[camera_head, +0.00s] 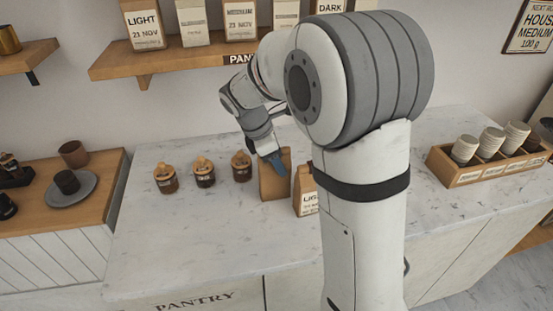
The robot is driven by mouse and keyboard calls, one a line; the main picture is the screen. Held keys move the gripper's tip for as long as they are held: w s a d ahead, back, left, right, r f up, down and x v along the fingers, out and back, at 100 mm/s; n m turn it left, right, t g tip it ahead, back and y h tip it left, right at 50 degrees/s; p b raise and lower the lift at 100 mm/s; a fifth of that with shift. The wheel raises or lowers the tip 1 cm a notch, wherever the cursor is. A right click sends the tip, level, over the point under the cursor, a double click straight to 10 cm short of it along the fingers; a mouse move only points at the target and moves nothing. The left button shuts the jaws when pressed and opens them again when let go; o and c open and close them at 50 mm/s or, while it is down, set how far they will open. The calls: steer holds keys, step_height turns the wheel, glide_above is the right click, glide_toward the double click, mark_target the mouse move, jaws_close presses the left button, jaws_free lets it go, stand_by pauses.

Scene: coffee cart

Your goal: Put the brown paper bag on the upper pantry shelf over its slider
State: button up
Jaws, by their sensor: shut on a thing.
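The brown paper bag (273,186) stands on the marble counter, left of my arm's column. My gripper (276,164) reaches down to its top from above and is shut on it, with a blue finger showing against the bag. I cannot tell whether the bag's base is just clear of the counter. The upper pantry shelf (185,63) is a wooden board on the wall, with a dark label starting "PAN" on its front edge. Several labelled bags stand on it, among them one marked LIGHT, 21 NOV (145,24). My arm hides its right part. I cannot make out a slider.
A bag marked LIGHT (305,192) stands close at the right of the brown bag. Three lidded jars (204,173) stand to its left. A wooden box (480,172) of cups is at the right. The counter's front left is clear.

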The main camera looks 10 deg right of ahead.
steer(key=shift+f, duration=0.15)
steer(key=o, duration=1.5)
